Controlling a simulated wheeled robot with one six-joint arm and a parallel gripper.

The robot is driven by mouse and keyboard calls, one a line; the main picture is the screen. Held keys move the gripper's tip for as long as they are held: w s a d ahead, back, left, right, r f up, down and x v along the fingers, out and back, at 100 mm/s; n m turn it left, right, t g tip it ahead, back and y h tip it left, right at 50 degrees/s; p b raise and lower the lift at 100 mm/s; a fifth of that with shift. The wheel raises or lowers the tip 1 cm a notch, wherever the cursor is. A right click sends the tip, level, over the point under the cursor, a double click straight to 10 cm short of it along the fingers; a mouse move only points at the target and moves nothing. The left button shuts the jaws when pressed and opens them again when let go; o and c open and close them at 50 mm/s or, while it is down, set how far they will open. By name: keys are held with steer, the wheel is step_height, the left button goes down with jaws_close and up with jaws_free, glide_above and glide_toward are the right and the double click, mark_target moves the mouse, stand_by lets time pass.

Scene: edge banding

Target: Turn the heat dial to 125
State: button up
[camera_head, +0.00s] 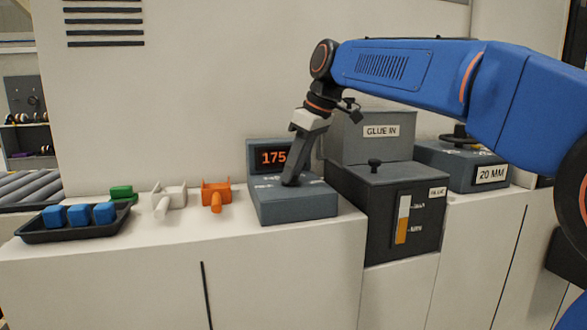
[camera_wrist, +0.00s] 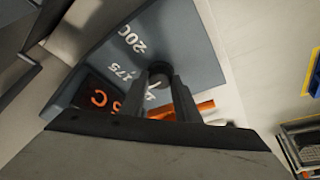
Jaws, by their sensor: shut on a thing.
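The heat dial unit (camera_head: 297,207) is a grey box on the white counter, with an upright display (camera_head: 273,157) that reads 175 in orange. My gripper (camera_head: 291,181) reaches down onto the top of this box. In the wrist view, its two fingers (camera_wrist: 165,92) are shut on the dark round dial knob (camera_wrist: 158,70). The printed marks 200 and 175 show beside the knob, and another mark is partly hidden by a finger. The knob's pointer is hard to make out. In the head view, the gripper hides the knob.
Right of the unit stands a dark glue box (camera_head: 375,205) with a knob on its lid, a "GLUE IN" box (camera_head: 375,137) behind it. Further right is a "20 MM" unit (camera_head: 470,165). To the left are orange (camera_head: 216,193), white (camera_head: 168,198) and green (camera_head: 122,193) pieces and a black tray (camera_head: 75,232) with blue blocks.

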steer(key=n, duration=0.1)
steer(key=n+g, duration=0.1)
steer(key=n, duration=0.1)
steer(key=n+g, duration=0.1)
steer(key=n, duration=0.1)
steer(key=shift+w, duration=0.25)
stand_by(0.3)
steer(key=o, duration=1)
steer(key=shift+o, duration=0.2)
steer(key=v, duration=1.7)
steer(key=shift+d, duration=0.35)
